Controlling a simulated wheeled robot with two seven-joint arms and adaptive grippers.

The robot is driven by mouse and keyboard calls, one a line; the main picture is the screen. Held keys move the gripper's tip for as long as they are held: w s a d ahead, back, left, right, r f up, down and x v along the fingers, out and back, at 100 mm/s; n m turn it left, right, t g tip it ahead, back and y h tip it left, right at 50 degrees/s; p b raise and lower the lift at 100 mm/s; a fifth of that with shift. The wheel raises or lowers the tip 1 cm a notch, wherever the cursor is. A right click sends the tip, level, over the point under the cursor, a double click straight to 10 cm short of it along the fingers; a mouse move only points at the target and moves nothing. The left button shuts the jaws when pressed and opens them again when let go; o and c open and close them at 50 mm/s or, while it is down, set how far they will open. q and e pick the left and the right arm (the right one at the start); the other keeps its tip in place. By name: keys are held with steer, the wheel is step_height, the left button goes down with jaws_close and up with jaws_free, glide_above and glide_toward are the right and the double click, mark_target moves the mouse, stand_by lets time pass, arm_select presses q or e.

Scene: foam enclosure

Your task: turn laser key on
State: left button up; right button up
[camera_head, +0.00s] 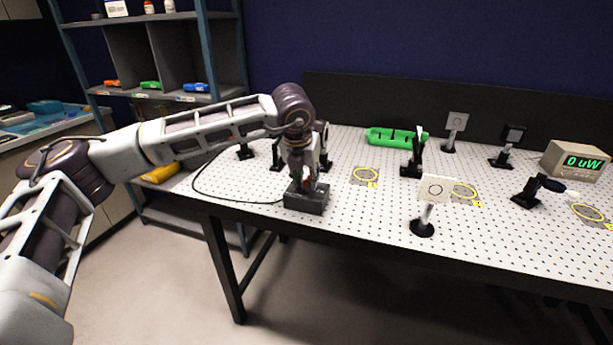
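A small dark box (306,199) with a cable sits near the front left of the white perforated table (345,232). A small red part (306,176) shows on top of it, mostly covered by my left gripper (305,182). The laser key itself cannot be made out. My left gripper points straight down with its fingers at the top of the box; whether they are shut on anything is hidden. A grey meter (575,160) at the right end of the table reads "0 uW". My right gripper is not in view.
Several black post mounts stand on the table, with a white target card (436,188) near the front edge. A green object (396,137) lies at the back. Yellow rings (366,174) mark spots. A shelf (160,60) stands behind on the left.

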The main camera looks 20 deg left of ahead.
arm_select(q)
steer(key=c, duration=0.6)
jaws_close()
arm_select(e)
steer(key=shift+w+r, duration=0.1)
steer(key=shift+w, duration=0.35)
